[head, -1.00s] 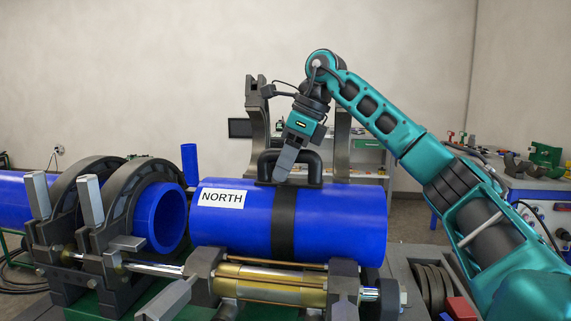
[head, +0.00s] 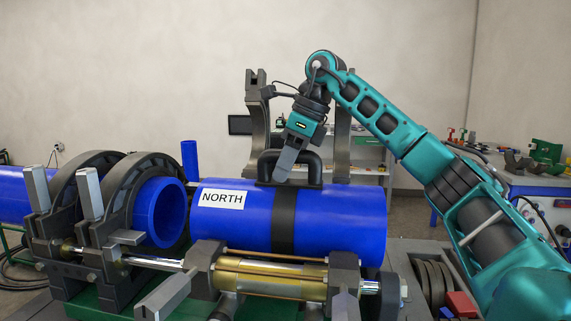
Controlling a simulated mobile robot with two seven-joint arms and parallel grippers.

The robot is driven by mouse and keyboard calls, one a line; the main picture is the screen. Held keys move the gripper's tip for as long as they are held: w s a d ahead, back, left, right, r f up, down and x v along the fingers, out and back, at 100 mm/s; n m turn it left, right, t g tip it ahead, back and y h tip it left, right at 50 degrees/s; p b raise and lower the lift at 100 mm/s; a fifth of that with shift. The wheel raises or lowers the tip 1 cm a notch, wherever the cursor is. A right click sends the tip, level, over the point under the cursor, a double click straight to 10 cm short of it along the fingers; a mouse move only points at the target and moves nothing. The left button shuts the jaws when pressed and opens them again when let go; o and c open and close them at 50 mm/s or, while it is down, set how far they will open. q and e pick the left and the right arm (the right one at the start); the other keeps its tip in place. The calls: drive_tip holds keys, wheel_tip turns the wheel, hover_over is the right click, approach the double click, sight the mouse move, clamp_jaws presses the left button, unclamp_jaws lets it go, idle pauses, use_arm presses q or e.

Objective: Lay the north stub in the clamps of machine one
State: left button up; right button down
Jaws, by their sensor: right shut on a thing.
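The north stub (head: 335,215) is a thick blue pipe with a white NORTH label, a black strap and a black handle (head: 312,165) on top. It lies level over the right part of machine one (head: 230,278). I cannot tell whether it touches the lower clamp seats. My right gripper (head: 284,172) is shut on the handle from above. The right clamps' upper halves (head: 258,125) stand raised open behind the stub. The left clamps (head: 110,205) are closed around another blue pipe (head: 160,212), whose open end faces the stub across a small gap. My left gripper is out of view.
A gold hydraulic cylinder (head: 270,278) runs along the machine's front, below the stub. A blue workbench (head: 540,185) with tools stands at the right. Shelves and a dark monitor (head: 240,126) are behind. A short blue pipe (head: 190,160) stands upright behind the left clamps.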

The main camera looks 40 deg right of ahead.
drive_tip(key=c, duration=0.9)
unclamp_jaws()
drive_tip(key=shift+o, duration=1.1)
drive_tip(key=shift+f, duration=0.25)
drive_tip(key=shift+s+r, duration=0.1)
drive_tip(key=shift+r, duration=0.2)
drive_tip(key=p+v, duration=0.4)
drive_tip(key=v, duration=0.8)
drive_tip(key=shift+p, duration=0.3)
drive_tip(key=shift+r, duration=0.3)
